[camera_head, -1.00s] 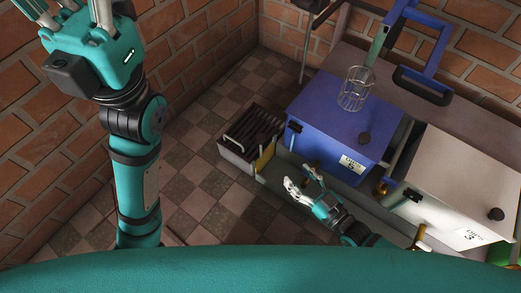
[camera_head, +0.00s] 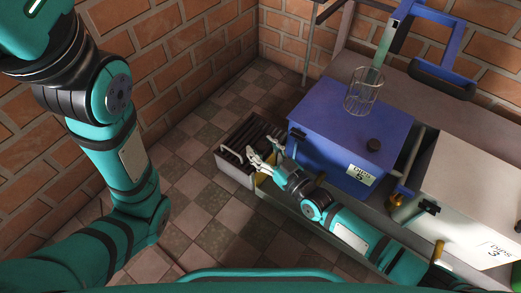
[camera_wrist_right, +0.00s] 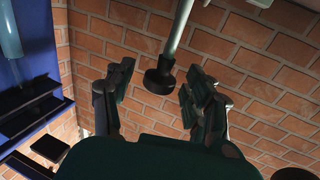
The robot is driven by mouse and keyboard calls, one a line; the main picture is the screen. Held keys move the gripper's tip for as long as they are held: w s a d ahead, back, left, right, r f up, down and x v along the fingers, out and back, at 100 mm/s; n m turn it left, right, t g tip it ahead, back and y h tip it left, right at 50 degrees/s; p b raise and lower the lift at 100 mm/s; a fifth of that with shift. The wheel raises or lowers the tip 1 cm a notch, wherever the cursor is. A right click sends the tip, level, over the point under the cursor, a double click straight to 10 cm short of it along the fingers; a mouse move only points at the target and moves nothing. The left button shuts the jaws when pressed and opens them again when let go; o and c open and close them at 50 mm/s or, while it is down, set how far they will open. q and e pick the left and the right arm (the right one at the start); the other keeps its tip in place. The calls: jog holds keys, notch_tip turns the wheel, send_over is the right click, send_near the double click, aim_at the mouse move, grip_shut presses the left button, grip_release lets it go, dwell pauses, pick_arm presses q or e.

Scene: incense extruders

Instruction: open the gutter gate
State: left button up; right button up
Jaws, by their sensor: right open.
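The gutter (camera_head: 292,213) is a grey channel running along the front of the extruder boxes. A yellow plate, which looks like the gutter gate (camera_head: 262,178), shows at its far end beside the slatted grate box; my right gripper partly hides it. My right gripper (camera_head: 266,157) is open and empty, above the gate and the grate box's right side. Whether it touches the gate cannot be told. In the right wrist view, the open fingers (camera_wrist_right: 160,98) have a dark round foot on a grey rod between them in the picture. My left gripper is out of view.
The grate box (camera_head: 235,168) stands on the checkered floor. A blue extruder box (camera_head: 330,125) with a wire basket (camera_head: 362,92) stands close right of my right gripper; a white box (camera_head: 475,190) is farther right. Brick walls close the back and left. Floor left of the gutter is clear.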

jog(key=shift+w+a, duration=0.35)
jog(key=shift+w, duration=0.05)
jog(key=c, duration=1.1)
grip_shut()
